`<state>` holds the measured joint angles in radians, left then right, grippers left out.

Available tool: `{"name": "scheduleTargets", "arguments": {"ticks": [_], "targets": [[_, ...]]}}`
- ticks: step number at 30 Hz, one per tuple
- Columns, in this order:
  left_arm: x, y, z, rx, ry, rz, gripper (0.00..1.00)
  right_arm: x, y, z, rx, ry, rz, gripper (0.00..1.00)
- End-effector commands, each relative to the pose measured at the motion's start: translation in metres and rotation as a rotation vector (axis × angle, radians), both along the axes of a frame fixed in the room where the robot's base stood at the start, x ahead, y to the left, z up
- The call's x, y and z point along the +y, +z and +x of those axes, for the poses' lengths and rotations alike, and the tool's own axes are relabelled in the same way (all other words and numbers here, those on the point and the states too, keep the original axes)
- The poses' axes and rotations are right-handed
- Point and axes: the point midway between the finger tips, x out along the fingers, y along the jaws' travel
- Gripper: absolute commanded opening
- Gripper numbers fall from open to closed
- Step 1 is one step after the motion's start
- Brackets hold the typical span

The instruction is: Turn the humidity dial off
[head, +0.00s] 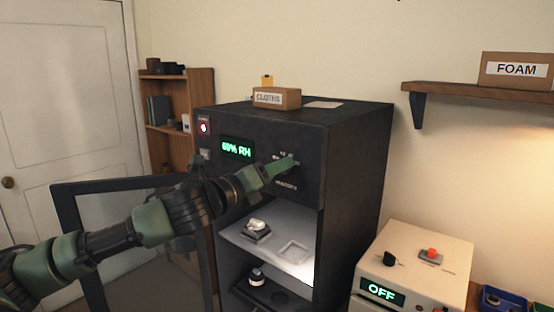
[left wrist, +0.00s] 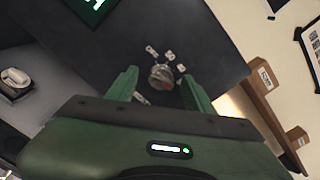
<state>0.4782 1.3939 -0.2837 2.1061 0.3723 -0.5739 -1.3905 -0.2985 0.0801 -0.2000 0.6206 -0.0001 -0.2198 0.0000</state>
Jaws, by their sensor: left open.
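The black dry cabinet (head: 352,165) stands in the middle of the head view, with a green lit display (head: 237,149) that seems to read 60% RH. The humidity dial (left wrist: 162,77) is a round grey knob with a small red mark, and several small white labels lie around it. In the head view my left gripper hides most of the dial. My left gripper (head: 288,162) is open in front of the panel. In the left wrist view its fingers (left wrist: 159,84) stand on either side of the dial; I cannot tell whether they touch it. My right gripper is not in view.
The cabinet's door (head: 66,215) hangs open at left, behind my left arm. Lens parts (head: 256,229) sit on the lit shelf (head: 275,262). A cloths box (head: 277,98) stands on top. A beige unit (head: 415,255) reading OFF stands at right, below a wall shelf (head: 470,91).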

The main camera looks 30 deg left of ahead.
Motion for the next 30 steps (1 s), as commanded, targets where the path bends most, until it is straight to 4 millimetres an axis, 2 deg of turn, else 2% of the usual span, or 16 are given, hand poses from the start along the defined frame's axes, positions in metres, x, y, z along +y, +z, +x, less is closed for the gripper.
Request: {"name": "scheduleTargets", "arguments": {"ticks": [3, 14, 20, 30], "targets": [[-0.0021, 0.0014, 0.006, 0.0, -0.003, -0.001, 0.52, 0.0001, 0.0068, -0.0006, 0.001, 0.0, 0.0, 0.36], [-0.0027, -0.0005, 0.0087, 0.0, -0.003, 0.002, 0.52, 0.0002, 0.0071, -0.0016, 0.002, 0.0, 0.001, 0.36], [-0.0027, -0.0005, 0.0086, 0.001, -0.003, 0.002, 0.0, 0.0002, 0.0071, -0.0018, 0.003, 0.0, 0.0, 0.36], [-0.0028, -0.0008, 0.0085, 0.005, -0.003, -0.037, 0.0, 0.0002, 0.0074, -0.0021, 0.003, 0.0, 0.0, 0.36]]}}
